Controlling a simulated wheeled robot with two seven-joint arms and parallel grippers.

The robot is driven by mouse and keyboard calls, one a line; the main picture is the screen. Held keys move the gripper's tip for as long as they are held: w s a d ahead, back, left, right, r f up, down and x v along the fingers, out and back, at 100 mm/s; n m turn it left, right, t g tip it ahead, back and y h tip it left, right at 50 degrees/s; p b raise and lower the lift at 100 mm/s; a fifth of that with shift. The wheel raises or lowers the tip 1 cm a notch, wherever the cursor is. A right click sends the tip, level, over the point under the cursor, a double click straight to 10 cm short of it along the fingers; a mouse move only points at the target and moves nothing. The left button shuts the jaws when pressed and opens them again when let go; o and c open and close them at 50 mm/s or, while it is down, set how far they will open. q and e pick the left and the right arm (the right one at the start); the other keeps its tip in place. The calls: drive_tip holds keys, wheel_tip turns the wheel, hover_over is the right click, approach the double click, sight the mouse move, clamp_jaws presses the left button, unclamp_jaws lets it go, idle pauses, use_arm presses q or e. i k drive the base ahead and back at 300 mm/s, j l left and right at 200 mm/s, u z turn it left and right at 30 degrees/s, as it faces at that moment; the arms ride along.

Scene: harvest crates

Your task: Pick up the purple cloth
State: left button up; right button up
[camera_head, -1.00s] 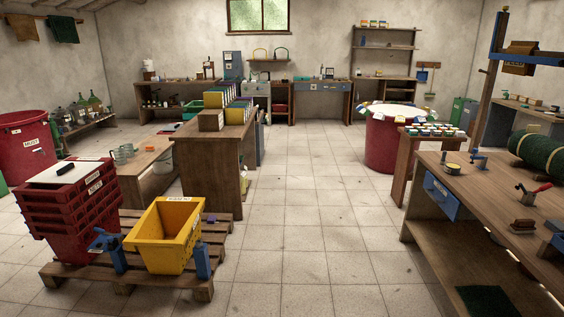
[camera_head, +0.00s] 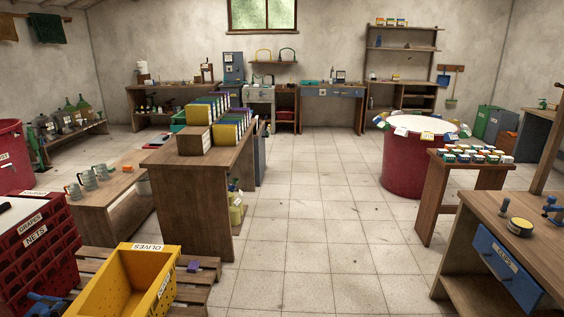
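A small purple thing (camera_head: 194,266) lies on the wooden pallet (camera_head: 190,296), just right of the yellow crate labelled OLIVES. It is too small to tell whether it is a cloth. No other purple cloth shows clearly. A dark green cloth (camera_head: 47,28) and a brown cloth (camera_head: 8,28) hang on the far left wall.
The yellow crate (camera_head: 151,248) and a stack of red crates (camera_head: 38,262) stand at the near left. A long wooden table (camera_head: 206,160) stands beyond them. A workbench (camera_head: 470,235) and a red tub (camera_head: 401,165) are on the right. The tiled floor between is clear.

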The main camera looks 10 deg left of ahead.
sight(193, 266)
drive_tip(key=i+l+u, duration=0.1)
drive_tip(key=i+u, duration=0.25)
drive_tip(key=i, duration=0.25)
drive_tip(key=i+l+u, duration=0.35)
drive_tip(key=i, duration=0.25)
drive_tip(key=i+l+u, duration=0.4)
drive_tip(key=i, duration=0.15)
